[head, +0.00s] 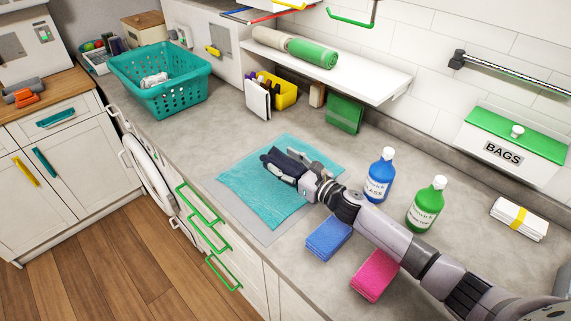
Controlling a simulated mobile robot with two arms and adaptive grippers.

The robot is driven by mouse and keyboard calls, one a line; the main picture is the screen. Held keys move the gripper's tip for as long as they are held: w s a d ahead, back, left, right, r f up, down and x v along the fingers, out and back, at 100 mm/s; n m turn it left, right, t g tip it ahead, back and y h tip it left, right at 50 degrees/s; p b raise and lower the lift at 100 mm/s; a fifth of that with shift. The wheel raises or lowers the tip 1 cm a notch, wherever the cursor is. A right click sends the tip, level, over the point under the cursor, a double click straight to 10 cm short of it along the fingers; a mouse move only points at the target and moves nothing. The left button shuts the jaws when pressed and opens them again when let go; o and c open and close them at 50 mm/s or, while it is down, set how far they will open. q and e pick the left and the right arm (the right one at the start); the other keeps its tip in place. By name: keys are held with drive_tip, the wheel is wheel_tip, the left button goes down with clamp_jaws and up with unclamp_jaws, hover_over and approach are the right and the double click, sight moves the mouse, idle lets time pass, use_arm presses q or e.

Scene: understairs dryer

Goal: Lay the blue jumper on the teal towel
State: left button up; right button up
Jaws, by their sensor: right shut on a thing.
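The teal towel (255,201) lies flat on a grey mat on the worktop, in the middle of the head view. My right gripper (286,168) reaches in from the right and is over the towel. The gripper hides part of the jumper. My left gripper is not in view.
Blue (379,175) and green (426,205) bottles stand right of the towel. A teal basket (180,99) stands at the back left. A white shelf (345,70) overhangs the back. Worktop left of the towel is clear.

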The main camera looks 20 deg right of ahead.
sight(301, 173)
drive_tip(key=shift+f, duration=0.2)
drive_tip(key=o, duration=1.2)
drive_tip(key=shift+s+f, duration=0.1)
drive_tip(key=shift+o, duration=0.2)
drive_tip(key=shift+r+p, duration=0.3)
drive_tip(key=shift+p, duration=0.1)
drive_tip(key=shift+r+p, duration=0.5)
drive_tip(key=b+v, duration=0.1)
drive_tip(key=v, duration=0.2)
drive_tip(key=b+v, duration=0.1)
drive_tip(key=v, duration=0.3)
drive_tip(key=b+v, duration=0.1)
drive_tip(key=v, duration=0.2)
drive_tip(key=shift+s+d+f, duration=0.2)
drive_tip(key=shift+s+d, duration=0.05)
drive_tip(key=shift+s+d+r, duration=0.15)
drive_tip(key=shift+s+d, duration=0.1)
drive_tip(key=shift+s, duration=0.3)
